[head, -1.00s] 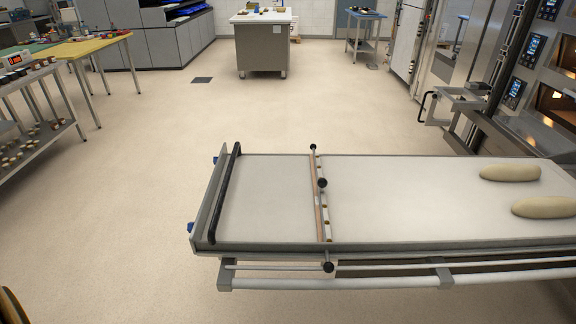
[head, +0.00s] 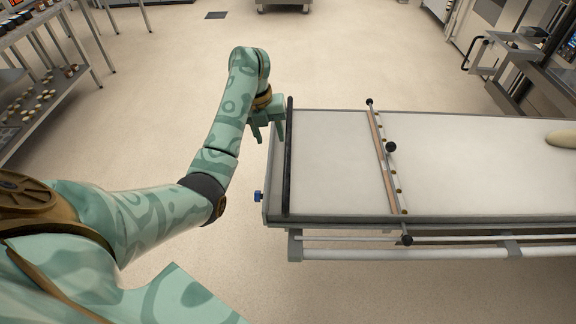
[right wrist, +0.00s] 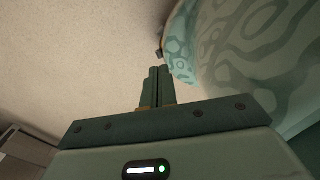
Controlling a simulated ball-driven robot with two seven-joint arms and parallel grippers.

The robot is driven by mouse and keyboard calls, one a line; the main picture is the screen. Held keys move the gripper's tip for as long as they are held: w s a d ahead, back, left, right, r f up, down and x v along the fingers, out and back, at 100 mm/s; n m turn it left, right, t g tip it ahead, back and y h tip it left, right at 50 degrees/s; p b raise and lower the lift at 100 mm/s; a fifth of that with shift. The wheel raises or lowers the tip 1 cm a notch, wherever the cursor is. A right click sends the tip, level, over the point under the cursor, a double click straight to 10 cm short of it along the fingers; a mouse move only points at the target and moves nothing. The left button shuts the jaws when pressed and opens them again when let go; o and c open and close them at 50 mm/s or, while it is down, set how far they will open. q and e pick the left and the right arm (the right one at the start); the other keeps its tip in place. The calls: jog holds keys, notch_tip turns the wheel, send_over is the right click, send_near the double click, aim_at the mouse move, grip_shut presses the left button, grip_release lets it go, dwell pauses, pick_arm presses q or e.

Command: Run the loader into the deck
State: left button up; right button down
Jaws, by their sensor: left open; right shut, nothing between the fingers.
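The loader (head: 330,207) is a long, flat frame with a pale belt (head: 462,160), reaching from the middle of the head view to its right edge. A black bar handle (head: 289,155) runs across its left end. A crossbar with black knobs (head: 385,160) spans the belt. One pale dough loaf (head: 563,139) shows at the right edge. My left gripper (head: 268,136) is open, close to the left of the black handle near its far half; I cannot tell whether it touches. My right gripper (right wrist: 160,72) is shut and empty, above bare floor in the right wrist view.
A shelf rack (head: 45,75) with small jars stands at the upper left. Oven fronts with a metal handle frame (head: 490,50) are at the upper right. The floor (head: 330,60) beyond the loader is clear.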

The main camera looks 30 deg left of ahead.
pick_arm(q)
notch_tip(320, 180, down, 2)
jog(key=b, duration=0.4)
send_near(284, 177)
jog(key=f+b, duration=0.1)
jog(key=f, duration=0.2)
jog(key=f+b, duration=0.2)
jog(key=w+f+b, duration=0.1)
jog(key=f, duration=0.2)
jog(key=shift+d+f+b, duration=0.3)
jog(key=shift+d+f, duration=0.05)
jog(key=shift+d, duration=0.05)
pick_arm(e)
jog(key=s+f+g, duration=0.1)
jog(key=s+f, duration=0.3)
jog(key=f, duration=0.4)
jog(key=shift+s, duration=0.2)
jog(key=shift+d, duration=0.3)
